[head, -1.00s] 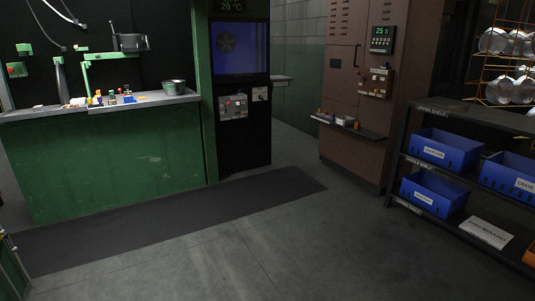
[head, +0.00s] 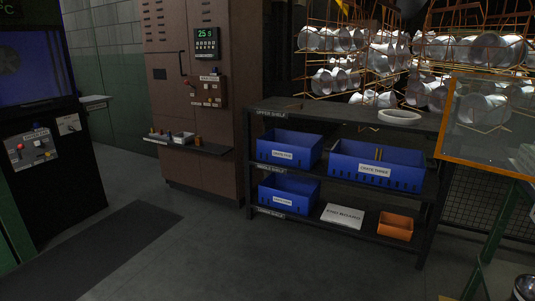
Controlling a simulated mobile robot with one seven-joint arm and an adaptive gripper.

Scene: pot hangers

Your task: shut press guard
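A clear panel in an orange frame (head: 440,155) stands at the right edge of the head view, cut off by the picture's edge. It looks like the press guard, raised and slightly tilted. A green post (head: 492,238) slants down below it. The press itself is mostly out of view, so I cannot tell how the panel is hinged. My gripper is not in view.
A black shelf rack (head: 262,192) holds blue crates (head: 393,178), a smaller orange bin (head: 396,226) and a white ring (head: 399,116). Wire racks of metal pots (head: 345,40) hang behind. A brown cabinet (head: 220,130) stands left of it. The floor (head: 240,255) in front is clear.

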